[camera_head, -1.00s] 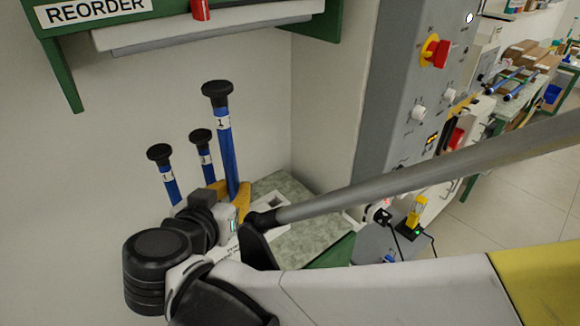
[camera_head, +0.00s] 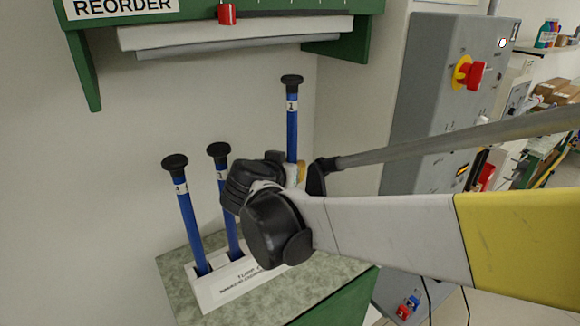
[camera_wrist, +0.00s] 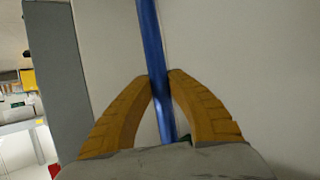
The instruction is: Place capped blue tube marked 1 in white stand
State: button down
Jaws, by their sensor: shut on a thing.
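A capped blue tube marked 1 (camera_head: 291,125) stands upright at the right of the group. Its black cap is up and its lower part is hidden behind my arm. My gripper (camera_wrist: 159,76) is shut on this tube in the wrist view, with a yellow finger on each side of the blue shaft (camera_wrist: 152,40). The white stand (camera_head: 222,286) sits on a green speckled counter. Two other capped blue tubes marked 1 stand in it, one at the left (camera_head: 188,220) and one beside it (camera_head: 226,200). I cannot see whether the held tube's lower end touches the stand.
A green shelf (camera_head: 365,30) with a REORDER label and a red object (camera_head: 227,14) hangs above. A grey control cabinet (camera_head: 425,90) with a red emergency knob (camera_head: 470,73) stands at the right. The counter (camera_head: 178,270) has bare room around the stand.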

notch_tip(320, 180, down, 11)
jog(key=b, duration=0.3)
jog(key=shift+s+r+b, duration=0.1)
jog(key=shift+r+b, duration=0.1)
jog(key=shift+b, duration=0.15)
jog(key=shift+f, duration=0.2)
jog(key=c, duration=1.4)
grip_release()
jog(key=shift+r, duration=0.15)
